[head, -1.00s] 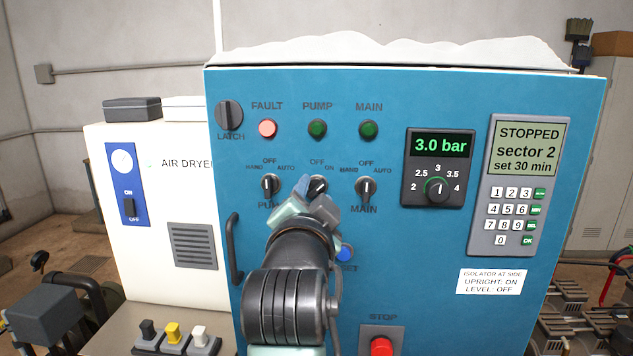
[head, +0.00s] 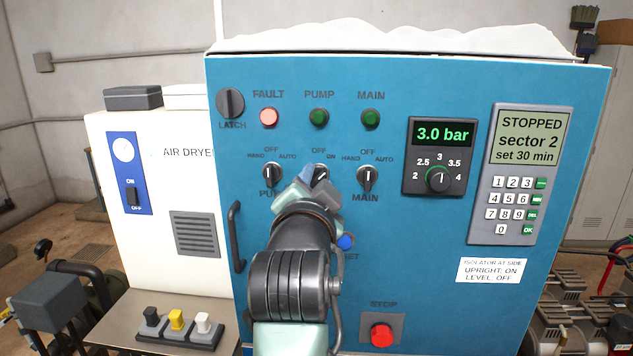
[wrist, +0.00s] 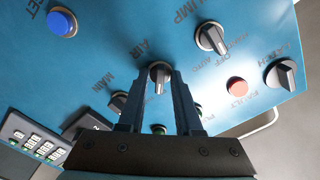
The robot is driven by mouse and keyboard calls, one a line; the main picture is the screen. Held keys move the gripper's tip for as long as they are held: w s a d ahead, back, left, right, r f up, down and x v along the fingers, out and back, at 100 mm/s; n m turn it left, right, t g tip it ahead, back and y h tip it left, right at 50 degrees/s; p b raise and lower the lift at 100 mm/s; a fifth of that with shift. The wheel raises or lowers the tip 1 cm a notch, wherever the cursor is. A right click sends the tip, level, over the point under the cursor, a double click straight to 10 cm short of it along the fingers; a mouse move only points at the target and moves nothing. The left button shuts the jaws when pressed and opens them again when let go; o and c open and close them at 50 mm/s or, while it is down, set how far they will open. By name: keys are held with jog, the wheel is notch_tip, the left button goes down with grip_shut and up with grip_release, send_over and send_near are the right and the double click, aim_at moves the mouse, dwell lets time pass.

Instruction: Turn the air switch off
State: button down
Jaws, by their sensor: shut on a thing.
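The air switch (head: 320,175) is a black rotary knob on the blue panel, between the pump and main switches. OFF is marked above it and ON to its upper right. Its white pointer leans to the upper right, toward ON. My gripper (head: 308,185) reaches up to the knob and partly covers it and its label in the head view. In the wrist view the air switch (wrist: 160,74) sits between the fingertips of my gripper (wrist: 166,80), which is shut on it.
The pump switch (head: 271,175) and main switch (head: 367,178) stand close on either side. A blue reset button (head: 345,242) is below right, and a red stop button (head: 381,335) lower down. A black handle (head: 234,237) sticks out at the panel's left edge.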

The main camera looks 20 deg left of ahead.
jog(key=shift+n, duration=0.3)
jog(key=n, duration=0.3)
jog(key=shift+n+b, duration=0.3)
jog(key=shift+n, duration=2.3)
jog(key=c, duration=0.9)
grip_release()
jog(key=shift+s+d+b, duration=0.1)
jog(key=shift+b, duration=0.2)
